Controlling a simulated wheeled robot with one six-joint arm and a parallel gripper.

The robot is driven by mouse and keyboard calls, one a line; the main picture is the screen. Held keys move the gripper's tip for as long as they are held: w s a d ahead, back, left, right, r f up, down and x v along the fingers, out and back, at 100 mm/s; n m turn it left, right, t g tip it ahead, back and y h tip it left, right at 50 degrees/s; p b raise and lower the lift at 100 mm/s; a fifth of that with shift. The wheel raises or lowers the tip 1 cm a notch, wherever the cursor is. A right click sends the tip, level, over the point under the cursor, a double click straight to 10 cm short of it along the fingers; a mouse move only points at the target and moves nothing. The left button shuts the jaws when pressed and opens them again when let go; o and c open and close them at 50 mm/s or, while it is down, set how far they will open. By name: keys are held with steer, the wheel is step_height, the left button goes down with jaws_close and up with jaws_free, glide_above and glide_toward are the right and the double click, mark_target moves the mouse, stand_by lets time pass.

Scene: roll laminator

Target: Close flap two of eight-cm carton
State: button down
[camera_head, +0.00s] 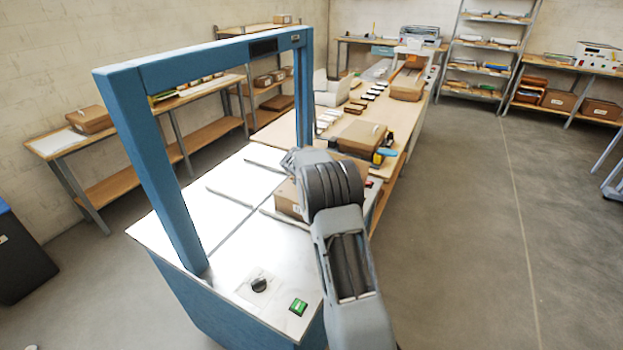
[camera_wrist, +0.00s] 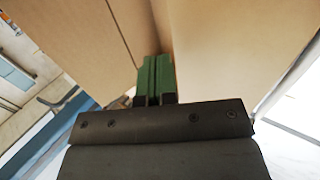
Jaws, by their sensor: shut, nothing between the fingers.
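A brown carton (camera_head: 287,198) stands at the machine's white top, mostly hidden behind my arm in the head view. My gripper is hidden there too. In the wrist view, my gripper (camera_wrist: 155,78) has its green fingers together and empty. They point at a narrow gap between two brown cardboard panels, one on the left (camera_wrist: 75,38) and a larger one on the right (camera_wrist: 235,50). I cannot tell whether the fingertips touch the cardboard, or which panel is flap two.
A blue arch (camera_head: 215,60) spans the white machine top (camera_head: 225,225), with a black knob (camera_head: 259,285) and green switch (camera_head: 298,306) at its front. Beyond is a long bench with another carton (camera_head: 362,138). The floor on the right is clear.

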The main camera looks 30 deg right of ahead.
steer(key=shift+s+b+x, duration=0.2)
steer(key=shift+b+x, duration=0.8)
steer(key=shift+x, duration=0.2)
steer(key=shift+a+f, duration=0.1)
steer(key=shift+f, duration=0.1)
steer(key=shift+r, duration=0.15)
steer(key=shift+r+p, duration=0.65)
steer(key=shift+r, duration=0.4)
step_height(320, 180, up, 13)
steer(key=shift+p, duration=0.35)
